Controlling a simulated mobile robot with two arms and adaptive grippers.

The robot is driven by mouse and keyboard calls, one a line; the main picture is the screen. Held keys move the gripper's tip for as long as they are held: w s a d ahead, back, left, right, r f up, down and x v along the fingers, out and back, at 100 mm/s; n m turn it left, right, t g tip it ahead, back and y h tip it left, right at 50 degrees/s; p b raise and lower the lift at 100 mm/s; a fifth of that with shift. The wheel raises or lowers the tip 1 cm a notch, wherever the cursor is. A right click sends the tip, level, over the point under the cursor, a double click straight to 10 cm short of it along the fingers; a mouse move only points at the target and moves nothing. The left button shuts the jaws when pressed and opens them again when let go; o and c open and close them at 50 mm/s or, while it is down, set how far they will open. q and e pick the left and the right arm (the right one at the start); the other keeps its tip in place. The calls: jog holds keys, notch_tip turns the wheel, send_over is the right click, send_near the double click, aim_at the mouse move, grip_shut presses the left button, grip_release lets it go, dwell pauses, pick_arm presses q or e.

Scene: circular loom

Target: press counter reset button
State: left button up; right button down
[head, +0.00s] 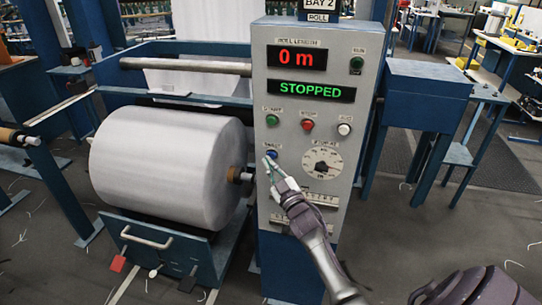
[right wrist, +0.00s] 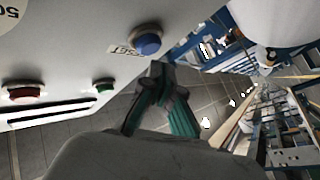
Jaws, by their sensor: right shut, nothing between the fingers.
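The blue button (head: 271,154) sits at the lower left of the grey control panel (head: 345,100), under a small label. It also shows in the right wrist view (right wrist: 147,44), domed and standing out from the panel. My right gripper (head: 268,163) is shut and empty, its fingertips just below the blue button in the head view. In the right wrist view the fingertips (right wrist: 157,70) are close to the button, with a small gap seeming to remain. The red display (head: 298,58) reads 0 m. The green display (head: 312,91) reads STOPPED. My left gripper is out of view.
Green (head: 271,120), red (head: 307,125) and white (head: 344,129) buttons sit above the blue one. A dial (head: 322,161) is to its right. A large white roll (head: 165,165) stands close left of the panel. A blue table (head: 428,90) is at right.

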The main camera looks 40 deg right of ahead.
jog(key=s+a+p, duration=0.2)
jog(key=s+a, duration=0.1)
jog(key=shift+s+a, duration=0.1)
jog(key=shift+a, duration=0.3)
dwell(0.3)
dwell(0.7)
